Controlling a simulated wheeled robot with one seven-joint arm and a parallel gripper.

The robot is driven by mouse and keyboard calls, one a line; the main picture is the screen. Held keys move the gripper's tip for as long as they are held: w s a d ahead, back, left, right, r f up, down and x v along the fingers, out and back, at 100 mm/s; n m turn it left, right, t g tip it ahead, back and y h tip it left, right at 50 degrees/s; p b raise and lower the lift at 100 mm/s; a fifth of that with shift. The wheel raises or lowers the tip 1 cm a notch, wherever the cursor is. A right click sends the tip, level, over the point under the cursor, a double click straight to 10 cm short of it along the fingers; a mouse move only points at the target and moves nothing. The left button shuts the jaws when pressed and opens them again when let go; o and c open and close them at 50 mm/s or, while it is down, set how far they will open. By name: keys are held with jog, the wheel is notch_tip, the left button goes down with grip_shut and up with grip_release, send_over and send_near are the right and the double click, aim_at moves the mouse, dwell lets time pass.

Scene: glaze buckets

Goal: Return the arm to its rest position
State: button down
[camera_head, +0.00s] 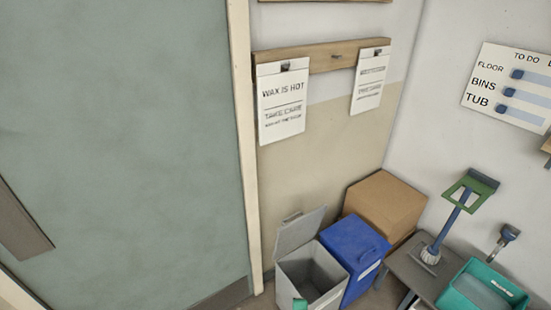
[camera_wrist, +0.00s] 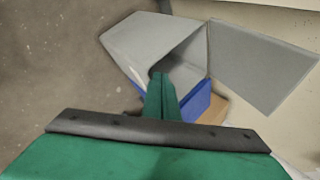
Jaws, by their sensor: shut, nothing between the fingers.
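My gripper (camera_wrist: 160,85) is green, with its two fingers together and nothing visible between them. In the wrist view the fingertips overlap the mouth of an open grey bin (camera_wrist: 135,35); I cannot tell whether they are inside it or above it. The bin's grey lid (camera_wrist: 260,65) is swung open. The rest of my arm is out of view.
A blue bin (camera_head: 352,250) stands right beside the grey one, with a cardboard box (camera_head: 388,205) behind. A low grey table (camera_head: 408,268) with a brush and a teal tray (camera_head: 480,287) is at right. A large green-grey door (camera_head: 120,130) fills the left.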

jog(key=s+a+r+n+t, duration=0.2)
jog(key=s+n, duration=0.3)
jog(key=s, duration=0.6)
jog(key=s+a+r+n+t, duration=0.1)
jog(key=s+a+r+n, duration=0.2)
jog(key=s, duration=0.7)
jog(key=s+a+r+n+t, duration=0.2)
jog(key=s+r+n, duration=0.3)
jog(key=s+r, duration=0.3)
jog(key=s+a+r+n+t+y, duration=0.1)
jog(key=s+a+r+n+t, duration=0.1)
jog(key=s+r+n, duration=0.3)
jog(key=s+r, duration=0.4)
jog(key=r, duration=0.4)
jog(key=shift+r, duration=0.3)
